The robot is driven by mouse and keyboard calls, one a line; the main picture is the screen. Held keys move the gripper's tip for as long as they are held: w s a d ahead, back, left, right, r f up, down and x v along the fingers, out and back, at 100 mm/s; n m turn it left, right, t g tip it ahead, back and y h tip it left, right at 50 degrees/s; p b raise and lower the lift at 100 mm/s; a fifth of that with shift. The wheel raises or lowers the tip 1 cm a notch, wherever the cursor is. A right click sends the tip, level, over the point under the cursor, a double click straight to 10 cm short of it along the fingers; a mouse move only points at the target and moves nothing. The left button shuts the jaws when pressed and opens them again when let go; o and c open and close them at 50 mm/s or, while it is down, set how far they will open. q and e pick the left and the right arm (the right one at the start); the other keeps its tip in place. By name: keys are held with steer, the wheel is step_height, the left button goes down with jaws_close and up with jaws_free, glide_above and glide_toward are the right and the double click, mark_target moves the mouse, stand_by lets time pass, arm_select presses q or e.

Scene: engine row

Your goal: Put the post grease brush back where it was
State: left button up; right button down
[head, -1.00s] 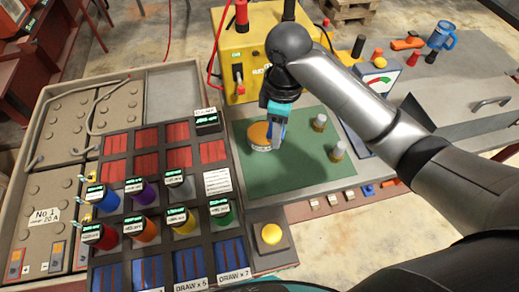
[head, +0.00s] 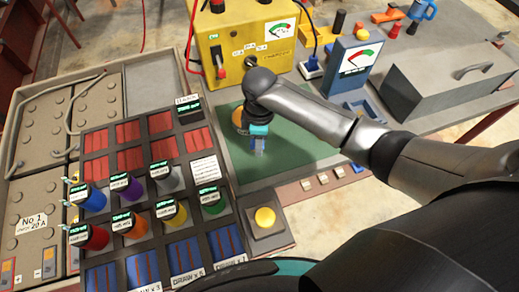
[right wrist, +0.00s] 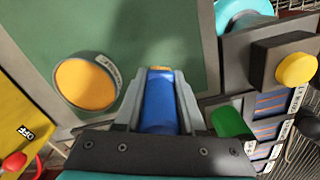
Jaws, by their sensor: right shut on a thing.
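My right gripper (head: 258,150) is low over the green mat (head: 290,152), beside the orange-topped tin (head: 238,118). In the right wrist view its fingers (right wrist: 160,92) are shut on a blue thing with an orange end (right wrist: 158,105), which I take for the post grease brush. The tin (right wrist: 85,84) stands to the left of the fingers there, apart from them, with a white label on its side. In the head view my right arm hides part of the mat and the tin. I cannot tell whether the brush touches the mat. My left gripper is not in view.
A rack with coloured cylinders (head: 135,224) stands left of the mat. A yellow button (head: 264,217) is on a box at the mat's near edge. The yellow charger (head: 245,48) stands behind, with a blue meter (head: 352,65) and a grey toolbox (head: 450,85) to the right.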

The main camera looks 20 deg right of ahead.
step_height(320, 180, down, 4)
steer(key=shift+r+b, duration=0.1)
steer(key=shift+b, duration=0.35)
steer(key=shift+f, duration=0.25)
steer(key=c, duration=0.5)
jaws_free()
step_height(320, 180, up, 12)
steer(key=p, duration=0.2)
steer(key=shift+r+p, duration=0.2)
steer(key=shift+p, duration=0.1)
steer(key=shift+s+f, duration=0.1)
